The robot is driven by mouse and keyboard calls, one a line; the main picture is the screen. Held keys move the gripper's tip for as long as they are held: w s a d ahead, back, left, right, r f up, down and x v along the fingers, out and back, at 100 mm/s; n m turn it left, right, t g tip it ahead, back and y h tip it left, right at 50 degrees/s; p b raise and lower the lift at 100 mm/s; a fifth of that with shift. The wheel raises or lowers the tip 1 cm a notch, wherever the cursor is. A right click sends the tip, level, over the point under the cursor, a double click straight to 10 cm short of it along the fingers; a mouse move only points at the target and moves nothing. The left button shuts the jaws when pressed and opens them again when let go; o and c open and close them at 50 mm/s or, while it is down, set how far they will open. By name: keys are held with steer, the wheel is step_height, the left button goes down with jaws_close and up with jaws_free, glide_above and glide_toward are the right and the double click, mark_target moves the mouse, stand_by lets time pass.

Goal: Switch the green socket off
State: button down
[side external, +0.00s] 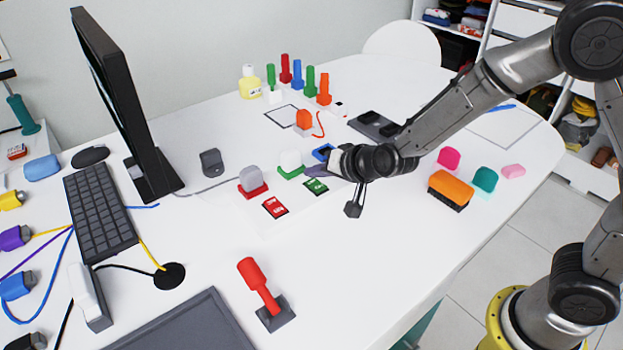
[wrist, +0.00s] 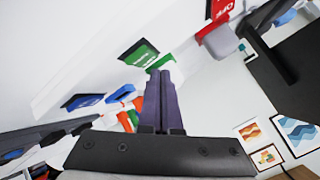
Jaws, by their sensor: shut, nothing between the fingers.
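A white power strip (side external: 290,222) lies on the table with coloured sockets and switches. The green socket (side external: 290,172) has a white plug (side external: 291,158) on it. Its green switch (side external: 316,186) lies in front; it also shows in the wrist view (wrist: 139,53). Whether it is on or off is too small to tell. My gripper (side external: 313,170) is shut and empty, with dark purple fingers, beside the green switch and plug. In the wrist view the fingertips (wrist: 161,75) point at the green parts, just below the green switch. Contact cannot be told.
A red switch (side external: 274,207) and a red socket with a grey plug (side external: 252,178) are to the left. A blue switch (wrist: 84,101) is on the other side. A red-handled stick (side external: 258,285) stands in front. A monitor (side external: 125,105) stands at the left.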

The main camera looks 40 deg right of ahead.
steer(key=shift+s+r, duration=0.1)
steer(key=shift+r, duration=0.3)
steer(key=shift+r, duration=0.1)
steer(key=shift+s+r, duration=0.15)
steer(key=shift+r, duration=1.05)
steer(key=shift+s+r, duration=0.15)
steer(key=shift+r, duration=1.05)
steer(key=shift+d, duration=0.15)
step_height(320, 180, up, 9)
steer(key=t, duration=0.2)
glide_above(319, 185)
steer(key=s+d, duration=0.1)
steer(key=d, duration=0.3)
steer(key=s+d+r+n, duration=0.2)
steer(key=s+r, duration=0.5)
steer(key=s, duration=0.3)
steer(key=s+d+f+n+g, duration=0.1)
steer(key=s+f+n+g, duration=0.1)
steer(key=s, duration=0.4)
steer(key=s+d+f+n+g, duration=0.2)
steer(key=s+f, duration=0.2)
steer(key=s, duration=0.3)
steer(key=s+d+f+n+g+h, duration=0.1)
steer(key=s+f+g, duration=0.2)
steer(key=s, duration=0.3)
steer(key=shift+s+d+f+n, duration=0.35)
steer(key=shift+s+f+n, duration=0.05)
steer(key=shift+f, duration=0.1)
